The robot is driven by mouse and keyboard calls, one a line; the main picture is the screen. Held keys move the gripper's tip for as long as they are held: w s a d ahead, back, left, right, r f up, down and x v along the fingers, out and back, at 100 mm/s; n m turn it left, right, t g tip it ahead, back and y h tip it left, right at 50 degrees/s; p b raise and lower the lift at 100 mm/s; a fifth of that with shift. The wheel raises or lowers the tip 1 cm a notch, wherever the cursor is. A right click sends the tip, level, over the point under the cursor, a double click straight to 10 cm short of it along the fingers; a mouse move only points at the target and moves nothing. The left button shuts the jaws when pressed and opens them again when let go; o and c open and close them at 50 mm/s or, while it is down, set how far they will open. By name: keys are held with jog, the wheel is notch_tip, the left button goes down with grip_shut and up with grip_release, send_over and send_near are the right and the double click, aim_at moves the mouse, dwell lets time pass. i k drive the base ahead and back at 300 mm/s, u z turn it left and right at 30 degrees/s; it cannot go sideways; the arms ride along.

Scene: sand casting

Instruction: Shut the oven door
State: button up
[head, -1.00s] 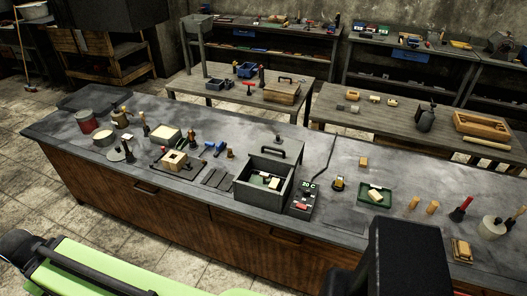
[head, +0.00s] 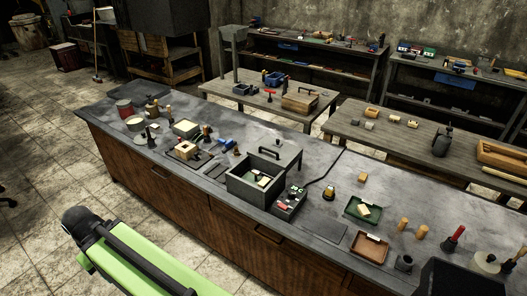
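The oven (head: 251,196) is a small grey open-topped box on the long workbench. Its door (head: 285,158) is a grey lid with a dark handle, raised along the back of the box, so the oven stands open. A light block on a green piece (head: 264,181) shows inside. A control box (head: 289,202) with a small display stands against the oven's right side. My green and black arm (head: 140,262) reaches in at the lower left, apart from the oven. My gripper's fingers are not seen.
Moulds and tools stand left of the oven. A green tray (head: 363,209) and a brown tray (head: 369,248) lie to its right. A cable runs back from the control box. The bench's front strip before the oven is mostly clear.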

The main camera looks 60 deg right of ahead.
aim_at(275, 148)
jog(key=z, duration=0.35)
jog(key=i, duration=1)
jog(key=u, duration=0.1)
